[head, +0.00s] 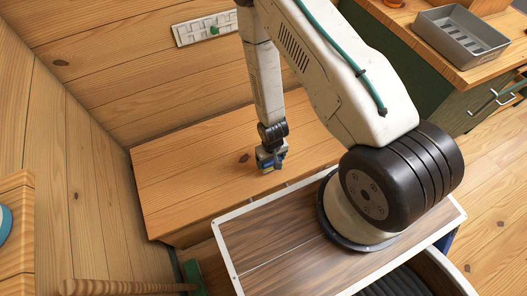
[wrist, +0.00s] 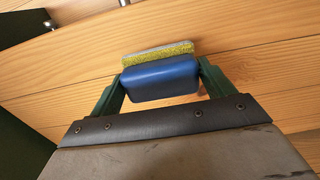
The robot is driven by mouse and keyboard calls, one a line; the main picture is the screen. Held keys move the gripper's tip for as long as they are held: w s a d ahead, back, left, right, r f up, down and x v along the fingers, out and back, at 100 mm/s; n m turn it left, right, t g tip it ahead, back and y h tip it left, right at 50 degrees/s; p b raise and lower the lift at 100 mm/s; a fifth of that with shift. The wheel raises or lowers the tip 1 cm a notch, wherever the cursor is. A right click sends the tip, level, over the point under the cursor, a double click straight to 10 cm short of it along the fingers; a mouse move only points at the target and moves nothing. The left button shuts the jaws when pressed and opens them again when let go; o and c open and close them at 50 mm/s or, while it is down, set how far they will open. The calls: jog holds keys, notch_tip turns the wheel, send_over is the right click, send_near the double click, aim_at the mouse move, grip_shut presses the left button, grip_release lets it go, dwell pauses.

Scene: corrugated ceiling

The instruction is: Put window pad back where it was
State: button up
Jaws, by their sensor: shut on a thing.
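The window pad (wrist: 160,82) is a blue block with a yellow, rough layer and a thin greyish layer on its far side. My gripper (wrist: 158,80) is shut on the blue part, with one green finger at each end. In the head view my gripper (head: 270,160) is over the wooden bench top (head: 185,165), near its front edge. The pad there is small and partly hidden by the gripper. In the wrist view the pad's yellow side faces wooden planks; I cannot tell whether it touches them.
A wall rail (head: 203,29) with a green knob is above the bench. A grey tray (head: 460,42) stands on the green cabinet's wooden top at right. A wooden handle with a green head (head: 193,278) is at lower left. The bench's left part is clear.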

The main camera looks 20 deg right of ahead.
jog(key=w, duration=0.6)
jog(key=shift+w+a+f, duration=0.1)
jog(key=shift+w+f, duration=0.05)
jog(key=shift+f, duration=0.15)
jog(key=shift+w+f, duration=0.2)
jog(key=shift+w, duration=0.1)
notch_tip(320, 180, down, 3)
jog(key=shift+s+f, duration=0.1)
jog(key=shift+f, duration=0.05)
jog(key=o, duration=0.8)
